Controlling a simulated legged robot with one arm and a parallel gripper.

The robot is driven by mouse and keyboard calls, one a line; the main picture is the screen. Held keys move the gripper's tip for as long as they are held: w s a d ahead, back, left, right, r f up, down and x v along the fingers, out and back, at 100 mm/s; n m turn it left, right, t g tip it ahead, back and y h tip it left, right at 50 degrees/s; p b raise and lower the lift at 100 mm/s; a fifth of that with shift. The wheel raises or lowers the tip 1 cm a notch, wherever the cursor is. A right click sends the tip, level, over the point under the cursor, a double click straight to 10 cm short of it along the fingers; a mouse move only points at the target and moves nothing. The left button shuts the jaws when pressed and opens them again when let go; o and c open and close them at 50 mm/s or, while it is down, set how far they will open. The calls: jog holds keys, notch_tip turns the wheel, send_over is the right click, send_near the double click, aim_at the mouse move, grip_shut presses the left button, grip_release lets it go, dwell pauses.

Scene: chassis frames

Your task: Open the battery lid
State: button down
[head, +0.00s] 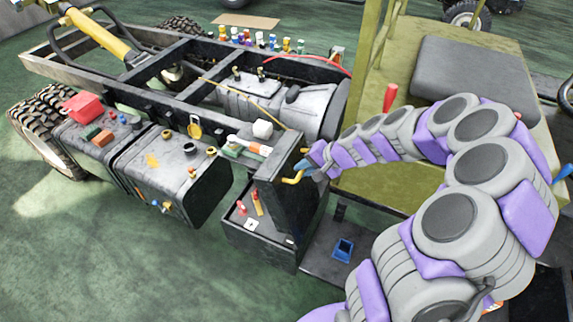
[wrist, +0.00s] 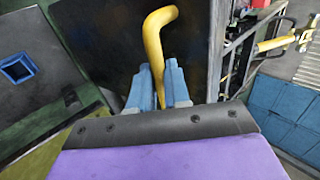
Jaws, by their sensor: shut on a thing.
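The battery box (head: 262,250) is a dark box beside the vehicle frame. Its dark lid (head: 283,195) stands raised, roughly upright, along the box's right side. Red and yellow parts and a white label show on the uncovered top. A bent yellow handle (head: 293,180) sticks out from the lid. My gripper (head: 308,168) reaches in from the right, its blue fingers at the handle. In the wrist view, the blue fingers (wrist: 158,90) are closed around the yellow handle (wrist: 154,45), with the lid's dark face (wrist: 100,40) behind it.
A dark tank (head: 165,175) stands left of the box. The chassis frame (head: 180,85) with loose small parts lies behind. A yellow-green cab structure (head: 395,180) stands on the right, close under my arm. A blue square socket (head: 343,250) sits right of the box. Green floor is clear in front.

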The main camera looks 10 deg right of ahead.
jog(key=s+d+f, duration=0.1)
jog(key=s+d, duration=0.3)
jog(key=shift+d, duration=0.2)
jog(key=shift+w+f, duration=0.1)
jog(key=c, duration=1.2)
grip_release()
jog(key=shift+w+d+f, duration=0.1)
jog(key=shift+w, duration=0.25)
jog(key=shift+o, duration=0.4)
jog(key=shift+r, duration=0.2)
jog(key=shift+w+d+r, duration=0.15)
jog(key=p+v, duration=0.3)
jog(key=v, duration=1.4)
